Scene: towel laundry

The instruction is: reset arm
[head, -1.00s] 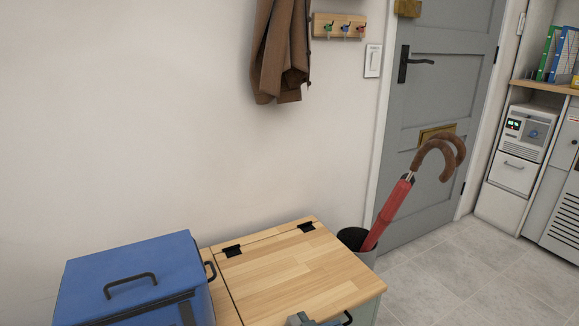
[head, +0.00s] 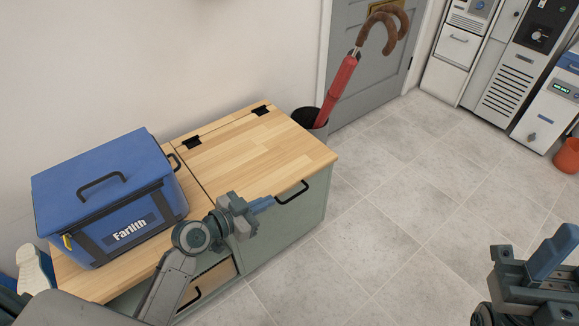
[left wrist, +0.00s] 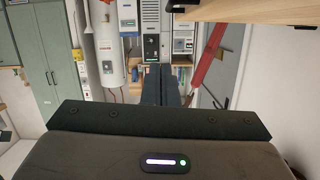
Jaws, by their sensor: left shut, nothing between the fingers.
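My left gripper (head: 262,204) is shut and empty. In the head view it shows in front of the wooden-topped cabinet (head: 262,150), close to the black handle (head: 291,194) at its front edge; I cannot tell whether it touches. Its closed fingers also show in the left wrist view (left wrist: 160,85). My right gripper (head: 548,262) is at the lower right of the head view, over the floor and apart from the furniture. It is partly cut off, and its jaw gap is not clear.
A blue cooler bag (head: 105,195) stands on the cabinet's left part. A red umbrella (head: 340,88) leans in a dark bin (head: 312,122) at the cabinet's far corner. The tiled floor (head: 390,210) to the right is clear. Appliances (head: 520,60) stand at the back right.

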